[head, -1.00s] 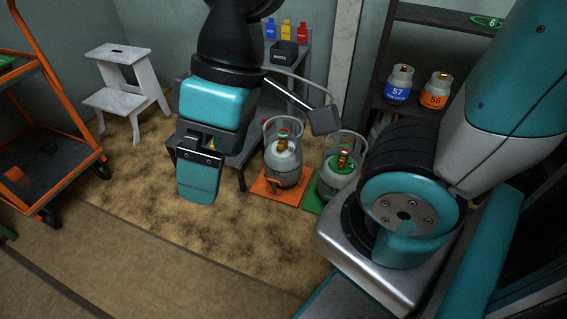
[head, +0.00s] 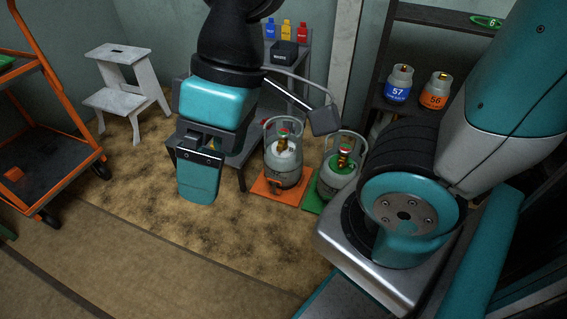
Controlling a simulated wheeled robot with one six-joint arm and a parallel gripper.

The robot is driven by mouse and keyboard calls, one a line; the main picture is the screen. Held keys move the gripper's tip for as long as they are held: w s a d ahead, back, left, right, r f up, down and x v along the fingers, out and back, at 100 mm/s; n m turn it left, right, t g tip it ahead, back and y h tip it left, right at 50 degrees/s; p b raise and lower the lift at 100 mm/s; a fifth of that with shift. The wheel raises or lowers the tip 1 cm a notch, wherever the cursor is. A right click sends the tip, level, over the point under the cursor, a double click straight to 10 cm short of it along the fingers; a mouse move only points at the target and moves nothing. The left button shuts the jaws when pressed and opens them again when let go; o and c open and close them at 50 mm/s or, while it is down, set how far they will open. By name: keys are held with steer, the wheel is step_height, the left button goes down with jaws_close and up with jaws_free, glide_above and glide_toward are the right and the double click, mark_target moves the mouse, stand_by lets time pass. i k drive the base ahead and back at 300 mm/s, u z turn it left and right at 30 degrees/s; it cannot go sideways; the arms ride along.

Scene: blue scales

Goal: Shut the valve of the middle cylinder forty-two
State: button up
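A grey gas cylinder (head: 284,166) with a collar and a red-topped brass valve (head: 282,143) stands upright on an orange plate (head: 268,199). To its right a second grey cylinder (head: 331,182) with a green band and a red-topped brass valve (head: 344,157) stands on a green plate (head: 312,204), partly behind my arm. No number forty-two is readable on either, and I cannot tell which is the middle one. My gripper (head: 200,175), teal and dark, hangs left of the orange-plate cylinder, apart from it. Its fingers are not clear.
Cylinders 57 (head: 398,86) and 56 (head: 436,92) sit on a right-hand shelf. A white step stool (head: 120,88) and an orange trolley (head: 45,150) stand left. The front floor is clear.

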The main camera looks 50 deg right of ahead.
mark_target(282, 133)
steer(key=k, duration=0.6)
steer(key=z, duration=0.6)
steer(key=i, duration=1.25)
steer(key=u, duration=0.1)
